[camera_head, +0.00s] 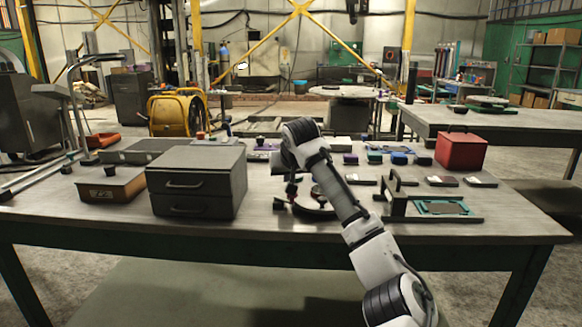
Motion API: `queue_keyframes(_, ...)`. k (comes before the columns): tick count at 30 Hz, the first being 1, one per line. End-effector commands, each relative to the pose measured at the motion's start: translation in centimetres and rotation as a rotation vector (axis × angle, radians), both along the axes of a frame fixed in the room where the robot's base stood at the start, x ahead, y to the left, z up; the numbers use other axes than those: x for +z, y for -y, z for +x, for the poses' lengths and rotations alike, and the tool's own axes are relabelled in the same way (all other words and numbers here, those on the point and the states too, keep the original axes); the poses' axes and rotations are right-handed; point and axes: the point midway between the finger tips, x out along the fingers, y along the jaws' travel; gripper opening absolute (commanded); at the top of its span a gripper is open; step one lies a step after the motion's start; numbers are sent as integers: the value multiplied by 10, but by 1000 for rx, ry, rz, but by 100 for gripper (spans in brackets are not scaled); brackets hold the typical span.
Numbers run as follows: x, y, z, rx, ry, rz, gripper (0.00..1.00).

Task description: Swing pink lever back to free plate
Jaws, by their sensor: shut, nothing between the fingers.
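My white arm reaches over the middle of the table, and its end bends down behind the upper link. My gripper (291,187) is small and dark here, low over a round dark device (312,205) on the table. It appears shut with nothing held. I cannot make out a pink lever; the arm covers part of that area. A plate in a teal frame (441,207) lies to the right of the arm, with a dark upright bracket (398,196) at its left. I cannot tell whether anything clamps this plate.
A grey two-drawer box (197,181) and a brown box (110,185) stand left of the gripper. A red box (461,150) stands at the back right. Several small coloured blocks lie behind the arm. The table's front right (500,235) is clear.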

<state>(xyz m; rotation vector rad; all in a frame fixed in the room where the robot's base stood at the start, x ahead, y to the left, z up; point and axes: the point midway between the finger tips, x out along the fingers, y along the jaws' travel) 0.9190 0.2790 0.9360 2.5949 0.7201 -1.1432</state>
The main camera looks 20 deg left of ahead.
Motion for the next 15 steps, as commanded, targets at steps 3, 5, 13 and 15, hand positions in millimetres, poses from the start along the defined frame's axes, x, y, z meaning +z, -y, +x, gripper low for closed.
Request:
queue_keyframes(3, -3, 8, -10, 1, 3, -1, 0)
queue_keyframes(5, -5, 10, -16, 0, 2, -1, 0)
queue_keyframes(13, -7, 19, -32, 1, 1, 1, 0)
queue_keyframes(15, -7, 20, -34, 1, 1, 1, 0)
